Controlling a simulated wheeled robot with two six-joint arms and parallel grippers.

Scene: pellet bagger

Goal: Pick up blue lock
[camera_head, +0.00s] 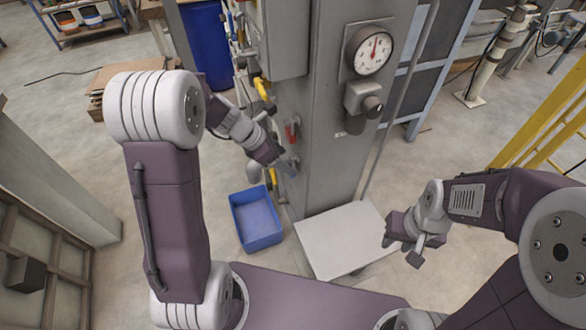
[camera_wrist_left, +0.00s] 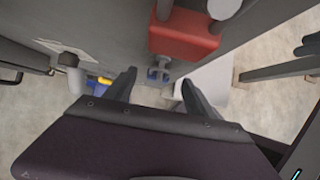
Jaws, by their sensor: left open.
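My left gripper (camera_head: 283,163) reaches the left side face of the grey cabinet, just below a red part (camera_head: 291,131). In the left wrist view its two fingers (camera_wrist_left: 157,88) are open and apart, with nothing held between them. A small dark blue-grey piece (camera_wrist_left: 158,74), possibly the blue lock, shows beyond and between the fingertips, just below the red block (camera_wrist_left: 185,35). It is too small to tell its shape. In the head view the left gripper hides this spot. My right gripper (camera_head: 402,252) hangs empty at the right, its fingers apart.
The grey cabinet (camera_head: 345,110) with a round gauge (camera_head: 373,50) stands ahead. A blue bin (camera_head: 256,218) is on the floor at its left foot. A pale platform (camera_head: 343,237) is in front. Yellow handles (camera_head: 262,89) line the cabinet's left side.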

